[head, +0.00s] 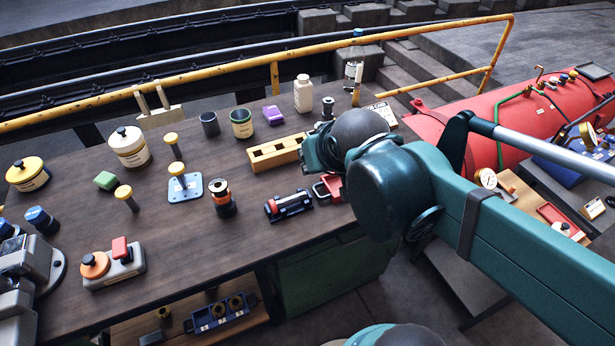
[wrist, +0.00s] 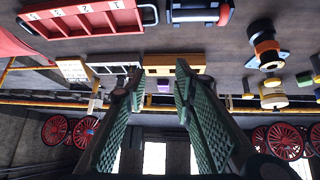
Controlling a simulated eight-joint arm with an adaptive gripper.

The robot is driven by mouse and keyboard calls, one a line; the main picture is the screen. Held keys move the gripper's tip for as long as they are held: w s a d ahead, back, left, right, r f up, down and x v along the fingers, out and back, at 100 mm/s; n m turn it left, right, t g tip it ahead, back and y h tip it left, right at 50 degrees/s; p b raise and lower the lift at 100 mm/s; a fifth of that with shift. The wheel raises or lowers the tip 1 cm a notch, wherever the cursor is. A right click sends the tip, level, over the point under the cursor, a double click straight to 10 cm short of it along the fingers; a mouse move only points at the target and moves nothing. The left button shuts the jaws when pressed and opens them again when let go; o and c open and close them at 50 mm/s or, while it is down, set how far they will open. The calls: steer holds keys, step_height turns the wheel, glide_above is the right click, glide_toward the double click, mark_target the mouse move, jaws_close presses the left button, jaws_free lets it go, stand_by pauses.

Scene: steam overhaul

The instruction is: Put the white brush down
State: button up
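My gripper (wrist: 159,80) shows in the wrist view with its two green padded fingers apart and nothing visible between them. In the head view the gripper (head: 318,152) is partly hidden by my arm, over the right end of the workbench (head: 180,235). I cannot make out a white brush for certain in either view. Beyond the fingertips in the wrist view are a yellow block (wrist: 175,60) and a purple block (wrist: 163,87). They also show in the head view, the yellow block with holes (head: 262,158) and the purple block (head: 273,115).
A red tray (head: 328,190) and a dark blue-black device (head: 288,206) lie near the bench's front edge by the gripper. An orange-black spool (head: 222,199) and a white bottle (head: 303,93) stand nearby. Bare bench lies left of the spool. A yellow rail (head: 200,77) runs behind.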

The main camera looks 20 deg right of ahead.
steer(key=s+a+f+n+y, duration=0.1)
steer(key=s+a, duration=0.3)
steer(key=shift+s+g, duration=0.2)
steer(key=shift+g, duration=0.2)
steer(key=shift+a+f, duration=0.1)
stand_by(0.8)
